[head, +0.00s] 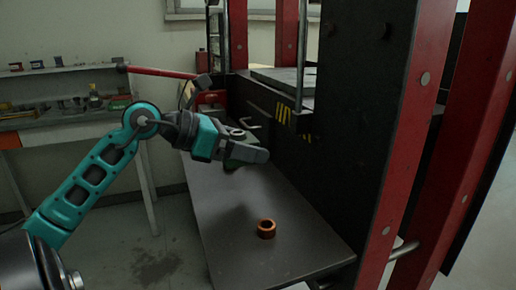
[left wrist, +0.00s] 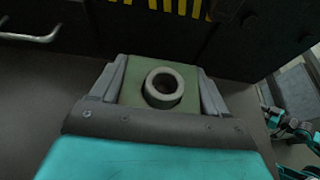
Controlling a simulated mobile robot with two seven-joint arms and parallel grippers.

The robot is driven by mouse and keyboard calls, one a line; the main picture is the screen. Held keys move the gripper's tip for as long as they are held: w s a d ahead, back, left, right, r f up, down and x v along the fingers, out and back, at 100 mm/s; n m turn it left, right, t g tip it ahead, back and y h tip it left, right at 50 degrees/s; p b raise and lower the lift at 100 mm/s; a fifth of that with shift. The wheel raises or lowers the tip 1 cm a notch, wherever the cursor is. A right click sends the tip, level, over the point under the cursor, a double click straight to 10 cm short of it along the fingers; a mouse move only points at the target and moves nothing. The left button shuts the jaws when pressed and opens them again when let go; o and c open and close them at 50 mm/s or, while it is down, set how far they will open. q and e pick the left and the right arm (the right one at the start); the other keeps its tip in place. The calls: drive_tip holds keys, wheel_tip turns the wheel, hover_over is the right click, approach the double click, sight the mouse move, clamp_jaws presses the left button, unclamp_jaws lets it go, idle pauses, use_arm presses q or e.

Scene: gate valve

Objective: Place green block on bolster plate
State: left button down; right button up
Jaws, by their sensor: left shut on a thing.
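My left gripper (head: 252,155) is above the far part of the dark bench top. It is shut on the green block (left wrist: 133,90), which sits between the two grey fingers in the left wrist view. A pale grey ring (left wrist: 150,98) shows on the block's face; I cannot tell whether it is part of the block. In the head view the block is mostly hidden by the gripper. A flat grey plate (head: 275,77) inside the press frame, higher and behind the gripper, looks like the bolster plate. The gripper and block are apart from it.
A copper-coloured ring (head: 266,229) lies on the dark bench top (head: 225,235). The black press wall (head: 345,130) and red posts (head: 400,140) stand at the right. A red bar (head: 160,72) reaches out behind my arm. A cluttered workbench (head: 60,115) stands at the left.

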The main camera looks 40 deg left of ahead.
use_arm(q)
drive_tip(key=s+a, duration=0.4)
drive_tip(key=s, duration=0.3)
drive_tip(key=s+a, duration=0.3)
drive_tip(key=s, duration=0.5)
drive_tip(key=shift+a+r+b, duration=0.15)
drive_tip(key=shift+a+b, duration=0.2)
drive_tip(key=shift+b, duration=0.05)
